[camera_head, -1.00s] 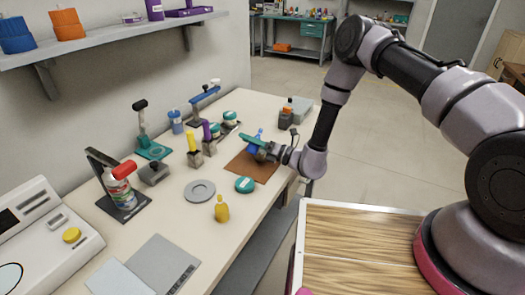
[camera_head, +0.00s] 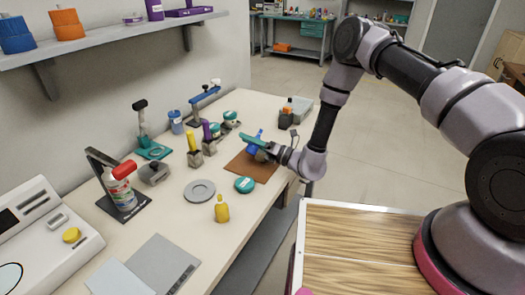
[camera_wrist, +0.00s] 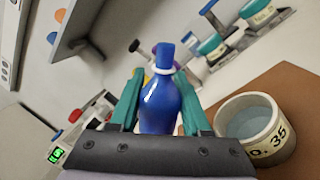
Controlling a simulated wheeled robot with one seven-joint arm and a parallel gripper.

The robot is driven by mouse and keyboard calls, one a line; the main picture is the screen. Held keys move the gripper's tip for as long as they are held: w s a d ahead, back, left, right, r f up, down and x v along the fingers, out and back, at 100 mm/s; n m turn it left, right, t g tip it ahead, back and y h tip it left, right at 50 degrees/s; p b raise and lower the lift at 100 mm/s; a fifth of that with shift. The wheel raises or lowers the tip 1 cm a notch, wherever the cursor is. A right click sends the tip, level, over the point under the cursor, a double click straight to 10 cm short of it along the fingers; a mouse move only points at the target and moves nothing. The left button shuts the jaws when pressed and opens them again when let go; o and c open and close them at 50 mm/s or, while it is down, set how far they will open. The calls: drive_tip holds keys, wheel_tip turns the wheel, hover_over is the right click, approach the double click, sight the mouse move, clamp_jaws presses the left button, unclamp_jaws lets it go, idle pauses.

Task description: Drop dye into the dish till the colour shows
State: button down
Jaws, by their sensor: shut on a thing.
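My gripper (camera_wrist: 158,100) is shut on a blue bottle (camera_wrist: 160,108), one teal finger on each side. In the wrist view the bottle's neck has a white ring and a blue cap or tip. A cream dish (camera_wrist: 272,152) marked "35" stands on a brown mat (camera_wrist: 225,108), to the right of the gripper in that view. Pale grey-blue liquid shows inside it. No falling drop is visible.
Several stands and jars line the wall side. A spray-type bottle (camera_head: 122,191) with a red top stands further left. The table's front edge runs beside my arm.

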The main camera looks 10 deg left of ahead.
drive_tip(key=shift+s+a+r+m+t, duration=0.1)
drive_tip(key=shift+m+t, duration=0.1)
drive_tip(key=shift+m, duration=0.45)
drive_tip(key=shift+s+m+t, duration=0.1)
drive_tip(key=shift+m+t, duration=0.1)
drive_tip(key=shift+m, duration=0.45)
idle(1.8)
drive_tip(key=shift+f+m+t, duration=0.3)
drive_tip(key=shift+f+m, duration=0.1)
drive_tip(key=shift+m, duration=0.7)
idle(1.4)
drive_tip(key=shift+r+m, duration=0.4)
drive_tip(key=shift+m, duration=0.6)
idle(1.4)
